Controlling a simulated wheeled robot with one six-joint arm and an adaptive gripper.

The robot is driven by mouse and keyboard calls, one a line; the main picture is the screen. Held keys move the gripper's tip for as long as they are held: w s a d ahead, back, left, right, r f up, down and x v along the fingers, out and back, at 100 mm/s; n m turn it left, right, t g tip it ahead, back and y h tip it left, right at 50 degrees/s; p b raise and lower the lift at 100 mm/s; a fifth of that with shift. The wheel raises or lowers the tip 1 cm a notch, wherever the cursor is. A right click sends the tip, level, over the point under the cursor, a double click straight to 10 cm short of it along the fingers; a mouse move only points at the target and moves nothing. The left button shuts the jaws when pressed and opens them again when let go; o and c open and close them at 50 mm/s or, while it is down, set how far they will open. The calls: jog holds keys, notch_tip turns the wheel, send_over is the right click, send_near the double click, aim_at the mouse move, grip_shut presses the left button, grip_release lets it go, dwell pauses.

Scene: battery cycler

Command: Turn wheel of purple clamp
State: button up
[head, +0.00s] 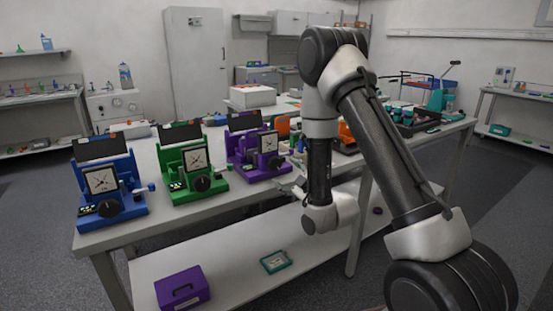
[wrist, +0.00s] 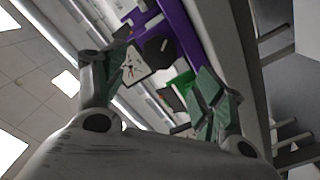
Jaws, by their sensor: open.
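The purple clamp (head: 240,158) is the rightmost of three similar devices on the table in the head view. It has a white dial and, low at its front, a dark wheel (head: 275,163). In the wrist view the purple body (wrist: 188,28), the white dial (wrist: 135,70) and the black wheel (wrist: 158,50) show tilted. My gripper (wrist: 163,66) is open, its green-padded fingers spread, and the wheel appears between them in the picture. Contact cannot be seen and the remaining distance is unclear. In the head view my gripper is small beside the clamp's front right, partly hidden by my wrist.
A green device (head: 190,165) and a blue device (head: 107,190) stand left of the purple clamp. An orange item (head: 282,126) stands behind it on the right. A purple box (head: 182,288) and a teal tray (head: 276,262) lie on the lower shelf.

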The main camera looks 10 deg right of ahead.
aim_at(276, 165)
jog(key=w+m, duration=0.2)
jog(key=m, duration=0.1)
jog(key=w+a+m, duration=0.1)
jog(key=w+m, duration=0.2)
jog(key=w+a+m, duration=0.1)
jog(key=w+m, duration=0.2)
jog(key=shift+w+a+f, duration=0.1)
jog(key=shift+a, duration=0.15)
jog(key=c, duration=1)
